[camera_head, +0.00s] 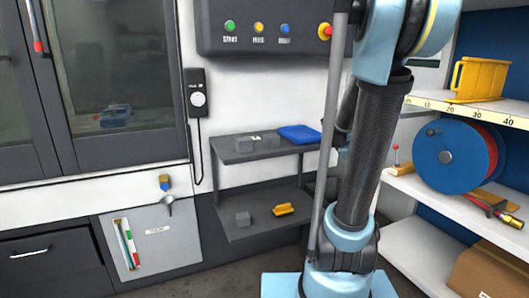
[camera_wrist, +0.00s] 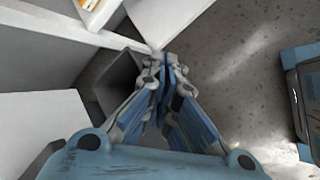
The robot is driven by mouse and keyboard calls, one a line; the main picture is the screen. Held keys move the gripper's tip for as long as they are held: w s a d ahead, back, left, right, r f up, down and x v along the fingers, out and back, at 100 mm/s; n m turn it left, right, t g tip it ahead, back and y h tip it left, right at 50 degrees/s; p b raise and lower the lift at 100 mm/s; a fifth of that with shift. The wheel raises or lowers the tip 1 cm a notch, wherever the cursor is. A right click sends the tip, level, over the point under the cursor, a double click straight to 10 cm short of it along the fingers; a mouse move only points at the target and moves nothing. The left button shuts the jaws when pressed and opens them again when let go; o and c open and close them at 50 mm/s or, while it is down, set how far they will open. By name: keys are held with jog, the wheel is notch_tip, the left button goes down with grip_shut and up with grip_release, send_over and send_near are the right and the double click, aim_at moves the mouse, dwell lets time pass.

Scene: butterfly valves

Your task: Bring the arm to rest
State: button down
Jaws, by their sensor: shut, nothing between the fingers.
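My gripper (camera_wrist: 163,72) shows in the wrist view, with its two fingers brought together at the tips. Nothing is seen between them. It points down toward a grey speckled floor (camera_wrist: 235,60), beside white shelf-like panels on the left. In the head view my arm, light blue and dark grey, stands right of centre and runs up out of the top edge. My gripper is not seen in the head view.
A control panel (camera_head: 215,42) with coloured buttons hangs on the wall. A dark two-tier shelf (camera_head: 230,157) stands behind my arm. White shelves (camera_head: 407,187) at right hold a blue reel (camera_head: 430,166) and a yellow bin (camera_head: 480,77). A glass-fronted cabinet (camera_head: 85,150) is at left.

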jog(key=s+a+f+m+y, duration=0.3)
jog(key=s+a+f+m, duration=0.1)
jog(key=s+a, duration=0.5)
jog(key=s+a+f+m+g+y, duration=0.1)
jog(key=s+a+f+m+y, duration=0.3)
jog(key=s+a+m, duration=0.3)
jog(key=s+a, duration=0.2)
jog(key=s, duration=0.3)
jog(key=shift+s+a, duration=0.25)
jog(key=shift+s, duration=0.05)
jog(key=shift+f, duration=0.1)
